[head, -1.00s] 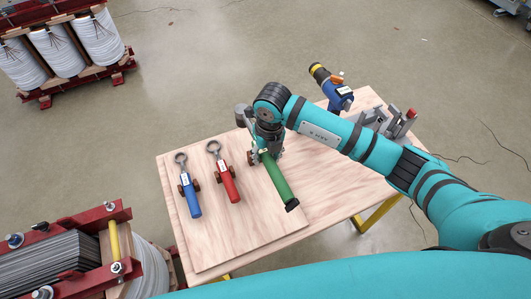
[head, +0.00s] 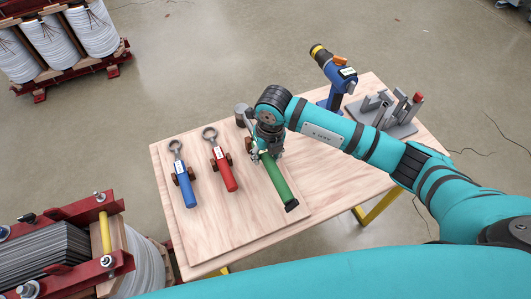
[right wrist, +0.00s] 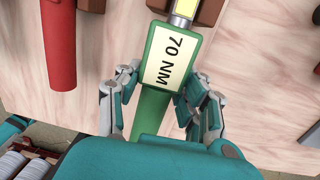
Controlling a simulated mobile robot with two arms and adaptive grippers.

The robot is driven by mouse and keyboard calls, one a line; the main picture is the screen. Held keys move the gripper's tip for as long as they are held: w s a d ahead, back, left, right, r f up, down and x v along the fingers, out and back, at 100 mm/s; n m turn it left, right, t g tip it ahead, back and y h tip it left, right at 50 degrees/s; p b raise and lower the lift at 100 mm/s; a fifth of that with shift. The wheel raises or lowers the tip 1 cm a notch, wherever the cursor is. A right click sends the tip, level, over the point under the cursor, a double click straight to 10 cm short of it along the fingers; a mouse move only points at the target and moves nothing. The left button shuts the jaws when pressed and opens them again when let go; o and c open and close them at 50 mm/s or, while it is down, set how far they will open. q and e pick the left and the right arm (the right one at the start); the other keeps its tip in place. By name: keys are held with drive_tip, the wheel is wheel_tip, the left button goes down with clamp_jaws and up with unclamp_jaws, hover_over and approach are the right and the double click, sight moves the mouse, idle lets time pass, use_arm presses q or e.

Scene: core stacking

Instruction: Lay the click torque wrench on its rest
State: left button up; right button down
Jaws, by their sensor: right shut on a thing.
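The green torque wrench (head: 279,182) has a dark end cap and points toward the near edge of the table. In the right wrist view, its body (right wrist: 157,108) carries a "70 NM" label and leads to a yellow-marked neck. My right gripper (head: 267,150) is shut on it, with fingers on both sides of the body. The arm hides the wrench's head in the head view. Brown rest blocks (right wrist: 210,10) show beside the neck in the right wrist view; I cannot tell whether the wrench touches them. My left gripper is not in view.
A blue wrench (head: 184,185) and a red wrench (head: 223,170) lie on brown blocks to the left, on a wooden board (head: 225,235). A blue power tool (head: 338,78) and a grey fixture (head: 388,115) stand at the table's right back.

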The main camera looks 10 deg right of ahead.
drive_tip(key=c, duration=0.7)
unclamp_jaws()
drive_tip(key=r, duration=0.8)
drive_tip(key=d+r, duration=0.1)
drive_tip(key=r, duration=0.3)
drive_tip(key=shift+s, duration=0.4)
drive_tip(key=shift+f, duration=0.1)
